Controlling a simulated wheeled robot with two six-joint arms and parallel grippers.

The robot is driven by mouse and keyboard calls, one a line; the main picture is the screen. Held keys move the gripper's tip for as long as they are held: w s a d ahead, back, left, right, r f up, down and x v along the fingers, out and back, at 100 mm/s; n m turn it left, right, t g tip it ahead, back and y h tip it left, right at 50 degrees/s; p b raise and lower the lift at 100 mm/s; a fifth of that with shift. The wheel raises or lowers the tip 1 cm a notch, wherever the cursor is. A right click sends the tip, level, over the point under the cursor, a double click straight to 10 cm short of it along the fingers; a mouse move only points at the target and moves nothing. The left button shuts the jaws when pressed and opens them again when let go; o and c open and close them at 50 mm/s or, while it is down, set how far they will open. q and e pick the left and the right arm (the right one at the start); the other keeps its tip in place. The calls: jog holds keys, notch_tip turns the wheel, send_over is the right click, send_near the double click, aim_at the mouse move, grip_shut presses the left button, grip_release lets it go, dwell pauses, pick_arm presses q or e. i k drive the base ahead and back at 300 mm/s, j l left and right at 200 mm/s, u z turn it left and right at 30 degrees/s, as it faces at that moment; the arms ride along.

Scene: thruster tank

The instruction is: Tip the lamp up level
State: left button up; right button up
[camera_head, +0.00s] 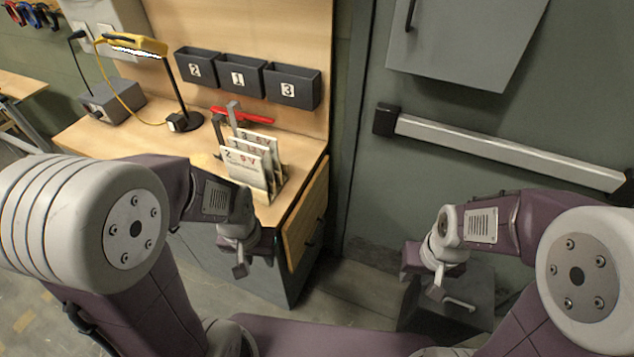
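The lamp (138,45) has a yellow head with a bright white lit strip along its lower front edge. The head slopes slightly down to the right in the picture. My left gripper (240,268) hangs in front of the worktop's front edge, well apart from the lamp. My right gripper (438,290) hangs low at the right, far from the lamp. The fingers of both are too small and turned to judge their opening.
Numbered dark bins (240,76) hang on the wooden back panel. A card rack (262,180) and a red tool (240,116) are on the worktop (120,140). A grey box (112,103) with cables stands left of the lamp. A door with a push bar (500,150) is right.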

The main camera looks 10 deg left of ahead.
aim_at(136, 44)
jog(key=u, duration=1.4)
